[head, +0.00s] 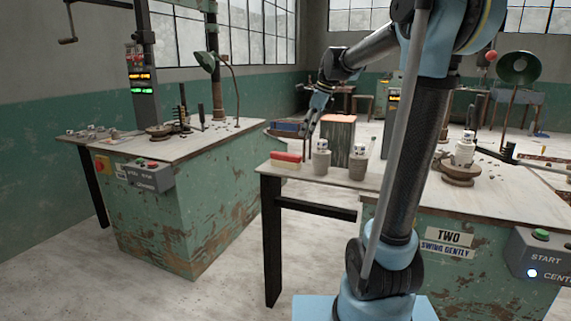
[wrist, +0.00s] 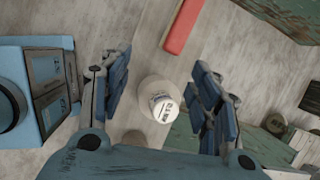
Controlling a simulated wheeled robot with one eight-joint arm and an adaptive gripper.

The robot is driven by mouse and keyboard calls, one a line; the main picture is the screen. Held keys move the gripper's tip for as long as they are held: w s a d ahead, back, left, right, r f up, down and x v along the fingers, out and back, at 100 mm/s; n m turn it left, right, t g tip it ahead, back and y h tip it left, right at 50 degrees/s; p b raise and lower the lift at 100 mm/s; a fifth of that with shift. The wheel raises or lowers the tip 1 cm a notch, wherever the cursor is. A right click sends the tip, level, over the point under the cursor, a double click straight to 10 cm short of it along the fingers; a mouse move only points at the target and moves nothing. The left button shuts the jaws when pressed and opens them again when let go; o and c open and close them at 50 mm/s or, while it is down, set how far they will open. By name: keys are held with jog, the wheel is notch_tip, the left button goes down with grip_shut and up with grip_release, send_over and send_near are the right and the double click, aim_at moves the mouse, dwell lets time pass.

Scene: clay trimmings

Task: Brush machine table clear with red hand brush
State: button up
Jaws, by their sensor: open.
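The red hand brush (head: 287,157), a red block over a pale lower part, lies at the left end of the side board (head: 300,173) by the machine marked TWO. In the wrist view the brush (wrist: 184,25) lies above the finger gap, apart from both fingers. My gripper (head: 312,122) hangs above that board and is open; the wrist view also shows its spread fingers (wrist: 160,85). Below them stands a grey pot with a white lettered top (wrist: 163,107). The machine table (head: 500,182) at right carries dark crumbs around a round wheel head (head: 458,175). My arm hides part of this table.
Another machine (head: 160,205) stands left, with bare floor between.

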aim_at(287, 154)
jog(key=w+a+r+m, duration=0.1)
jog(key=w+a+m, duration=0.2)
jog(key=w, duration=0.2)
jog(key=x, duration=1.7)
jog(key=shift+s+a, duration=0.2)
jog(key=shift+a, duration=0.05)
jog(key=c, duration=1.2)
